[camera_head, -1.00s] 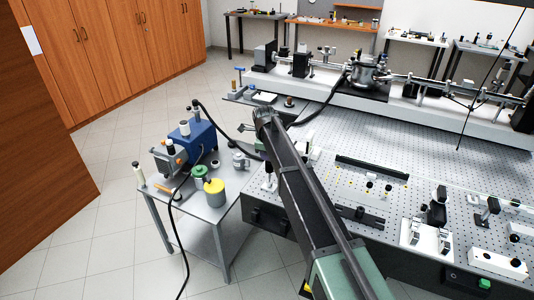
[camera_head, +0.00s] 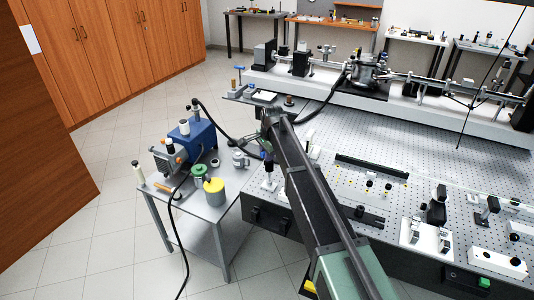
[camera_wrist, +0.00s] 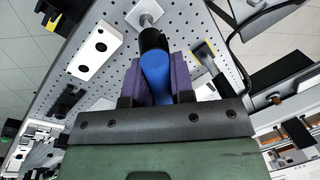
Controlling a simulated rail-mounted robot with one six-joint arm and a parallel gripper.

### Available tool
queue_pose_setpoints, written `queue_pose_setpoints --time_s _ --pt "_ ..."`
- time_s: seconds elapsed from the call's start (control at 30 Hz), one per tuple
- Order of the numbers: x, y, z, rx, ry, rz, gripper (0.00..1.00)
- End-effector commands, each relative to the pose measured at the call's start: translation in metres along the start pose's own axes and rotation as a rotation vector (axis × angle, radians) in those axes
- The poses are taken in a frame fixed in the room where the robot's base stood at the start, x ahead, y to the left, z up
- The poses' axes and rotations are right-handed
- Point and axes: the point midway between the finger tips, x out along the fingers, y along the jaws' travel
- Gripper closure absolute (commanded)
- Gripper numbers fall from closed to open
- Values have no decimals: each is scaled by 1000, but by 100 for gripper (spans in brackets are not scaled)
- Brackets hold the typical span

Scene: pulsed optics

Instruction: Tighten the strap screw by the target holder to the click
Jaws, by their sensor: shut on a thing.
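My gripper (camera_wrist: 158,85) has purple fingers and is shut on a blue rounded handle (camera_wrist: 156,68), which looks like a tool's grip. A black round part (camera_wrist: 152,40) sits at the handle's far end. Just beyond it a small post on a square metal base (camera_wrist: 145,14) stands on the perforated table. Whether the black part belongs to the tool or the post is unclear. In the head view the post's base (camera_head: 268,185) is at the table's left corner, below the end of my arm. I cannot make out the strap screw or the target holder.
A side table (camera_head: 207,212) with a blue pump (camera_head: 198,140) and green- and yellow-topped containers stands at the left.

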Motion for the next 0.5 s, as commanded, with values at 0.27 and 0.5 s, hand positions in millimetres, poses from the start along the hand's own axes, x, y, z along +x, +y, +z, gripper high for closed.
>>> queue_pose_setpoints --time_s 0.27,0.5 --pt "0 2 -2 -207 -38 1 100" --pt "-1 6 -4 -771 -140 -1 100"
